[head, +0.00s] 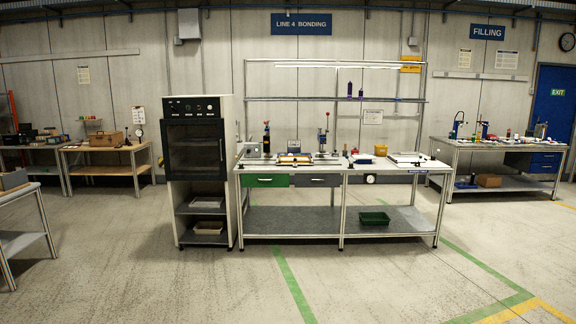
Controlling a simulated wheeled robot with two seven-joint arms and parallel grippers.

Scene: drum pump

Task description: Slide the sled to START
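No sled and no START mark can be made out for certain at this distance. The workbench (290,183) under the LINE 4 BONDING sign carries several small items. Among them are a low flat piece with yellow edges (294,159) and an upright press-like stand (323,140) just right of it. A dark bottle-like item (266,138) stands at the bench's left part. Which of these, if any, is the sled I cannot tell. Neither of my grippers is in view.
A tall cabinet (193,140) with a dark door adjoins the bench's left end. A green bin (374,218) sits on its lower shelf. Another bench (500,145) stands at right, under FILLING. Wooden-topped (105,147) and grey tables (18,190) stand left. The front floor is clear.

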